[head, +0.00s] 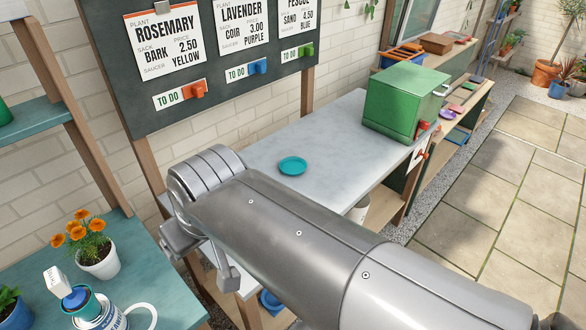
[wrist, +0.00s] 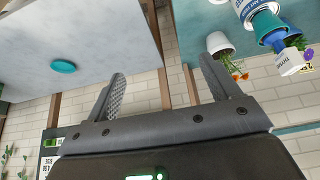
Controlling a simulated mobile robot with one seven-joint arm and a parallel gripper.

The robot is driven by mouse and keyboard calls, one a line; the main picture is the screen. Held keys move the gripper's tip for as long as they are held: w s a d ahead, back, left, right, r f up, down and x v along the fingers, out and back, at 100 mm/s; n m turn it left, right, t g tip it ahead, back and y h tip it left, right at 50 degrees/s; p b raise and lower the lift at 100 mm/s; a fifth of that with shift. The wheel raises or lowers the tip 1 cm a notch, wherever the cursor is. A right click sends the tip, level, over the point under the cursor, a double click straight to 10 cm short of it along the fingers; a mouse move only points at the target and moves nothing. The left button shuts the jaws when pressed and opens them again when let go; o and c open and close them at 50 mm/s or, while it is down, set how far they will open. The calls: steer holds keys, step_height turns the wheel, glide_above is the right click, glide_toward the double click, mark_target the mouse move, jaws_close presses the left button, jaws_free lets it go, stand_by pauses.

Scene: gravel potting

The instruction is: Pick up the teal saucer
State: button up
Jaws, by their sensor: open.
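The teal saucer (head: 292,166) lies flat on the pale grey worktop (head: 330,140) in the head view, with clear surface around it. It also shows in the wrist view (wrist: 62,66), at the upper left, to the left of the fingers. My gripper (wrist: 165,85) is open and empty, its two fingers wide apart, and it is apart from the saucer. In the head view my arm crosses the lower middle and hides part of the worktop's front; the fingers are mostly hidden there.
A green box (head: 405,102) stands at the worktop's right end. A dark sign board (head: 215,80) with cards stands behind the worktop.

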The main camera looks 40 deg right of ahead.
steer(key=o, duration=0.4)
steer(key=w+d+r+g+h, duration=0.1)
steer(key=w+d+r, duration=0.1)
steer(key=w+d, duration=0.85)
steer(key=g+y, duration=0.1)
glide_above(293, 167)
steer(key=s, duration=0.4)
step_height(293, 167, down, 20)
steer(key=x, duration=1.1)
steer(key=shift+s+f, duration=0.1)
steer(key=shift+s, duration=0.05)
